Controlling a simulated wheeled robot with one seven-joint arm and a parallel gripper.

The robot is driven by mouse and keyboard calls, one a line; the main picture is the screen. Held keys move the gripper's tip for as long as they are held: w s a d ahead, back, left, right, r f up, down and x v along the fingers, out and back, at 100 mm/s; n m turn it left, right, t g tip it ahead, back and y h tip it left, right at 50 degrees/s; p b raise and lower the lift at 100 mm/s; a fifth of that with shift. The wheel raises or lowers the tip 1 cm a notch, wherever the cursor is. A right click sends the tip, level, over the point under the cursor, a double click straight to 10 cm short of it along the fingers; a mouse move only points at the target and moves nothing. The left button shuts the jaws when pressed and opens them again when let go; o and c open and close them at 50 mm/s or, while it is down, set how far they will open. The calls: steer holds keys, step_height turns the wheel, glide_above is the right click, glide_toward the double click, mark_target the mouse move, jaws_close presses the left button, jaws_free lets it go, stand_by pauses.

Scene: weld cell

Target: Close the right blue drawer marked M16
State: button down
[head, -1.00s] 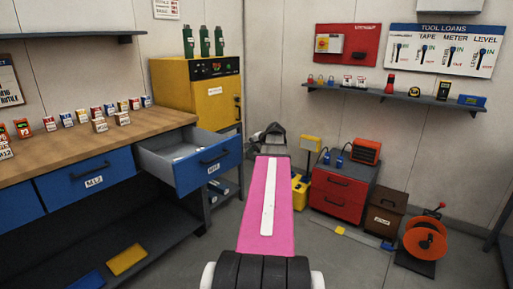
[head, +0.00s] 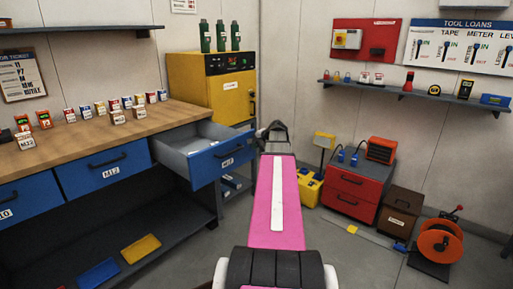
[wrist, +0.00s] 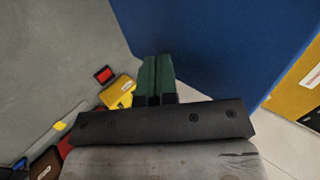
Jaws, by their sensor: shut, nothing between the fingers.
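The right blue drawer (head: 208,170), marked M16, is pulled out from under the wooden bench in the head view, with its grey inside showing. Its front carries a dark bar handle. My gripper (head: 274,130) is at the end of my pink arm, right of the drawer front; its fingers are hard to make out there. In the wrist view the green fingers of my gripper (wrist: 157,65) are shut and empty. A large blue panel (wrist: 220,45), which looks like the drawer front, lies beside and beyond the fingertips. I cannot tell whether they touch it.
The closed M12 drawer (head: 103,170) is left of the open one, under the workbench (head: 60,152). A yellow cabinet (head: 232,98) stands behind. A red drawer unit (head: 352,192), a brown bin (head: 400,212) and an orange reel (head: 440,242) stand right.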

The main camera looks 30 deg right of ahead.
mark_target(217, 131)
steer(key=w+a, duration=0.3)
steer(key=w, duration=0.7)
steer(key=w+a, duration=0.4)
steer(key=w, duration=0.7)
steer(key=w+a, duration=0.4)
steer(key=w, duration=0.6)
steer(key=shift+w+a, duration=0.2)
steer(key=shift+w, duration=0.05)
steer(key=shift+w+r, duration=0.1)
steer(key=shift+w, duration=0.05)
